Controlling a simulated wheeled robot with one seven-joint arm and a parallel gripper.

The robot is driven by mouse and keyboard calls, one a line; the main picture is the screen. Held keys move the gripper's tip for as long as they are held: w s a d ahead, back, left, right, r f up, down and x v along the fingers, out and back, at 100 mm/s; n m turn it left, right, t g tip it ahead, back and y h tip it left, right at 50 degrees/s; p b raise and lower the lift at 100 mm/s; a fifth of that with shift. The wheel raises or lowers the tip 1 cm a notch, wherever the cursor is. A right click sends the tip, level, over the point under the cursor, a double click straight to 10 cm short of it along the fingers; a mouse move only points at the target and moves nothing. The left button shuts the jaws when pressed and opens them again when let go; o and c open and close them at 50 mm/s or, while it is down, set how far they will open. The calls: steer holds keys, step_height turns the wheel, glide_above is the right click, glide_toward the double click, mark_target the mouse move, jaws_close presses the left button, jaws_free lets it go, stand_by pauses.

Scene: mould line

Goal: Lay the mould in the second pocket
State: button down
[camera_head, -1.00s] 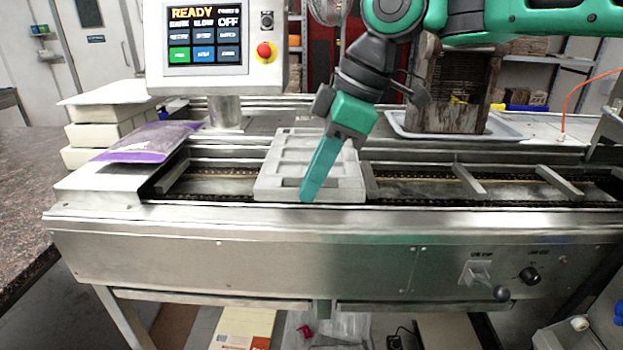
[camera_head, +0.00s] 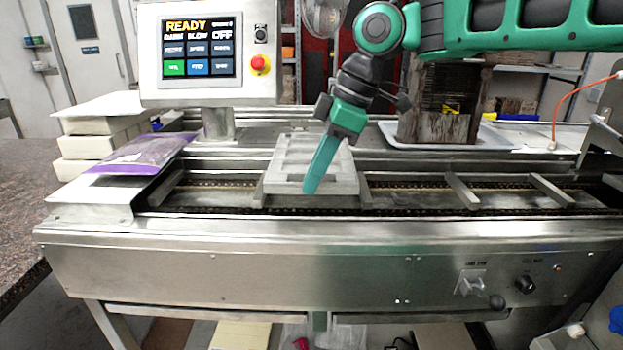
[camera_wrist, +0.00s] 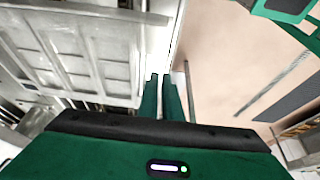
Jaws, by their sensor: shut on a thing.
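The mould (camera_head: 285,165) is a pale grey rectangular block with recessed cavities on top. It lies roughly level at the conveyor (camera_head: 410,196), between two cross bars, with the left bar (camera_head: 258,196) and right bar (camera_head: 365,190) close beside its ends. My gripper (camera_head: 308,188) is shut on the mould at its near side, pointing down. In the wrist view, the fingers (camera_wrist: 162,95) are close together at the edge of the mould (camera_wrist: 90,50). I cannot tell whether the mould's underside bears fully on the conveyor.
More cross bars (camera_head: 462,190) divide the conveyor to the right, with empty pockets between them. A control panel (camera_head: 205,50) stands behind. A dark wooden rack (camera_head: 440,120) stands in a tray at the back right.

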mark_target(338, 182)
steer(key=shift+w, duration=0.1)
stand_by(0.4)
steer(key=shift+f, duration=3.95)
steer(key=c, duration=1.9)
jaws_free()
steer(key=shift+o, duration=0.2)
steer(key=v, duration=1)
steer(key=shift+d+r, duration=0.25)
steer(key=shift+r, duration=0.05)
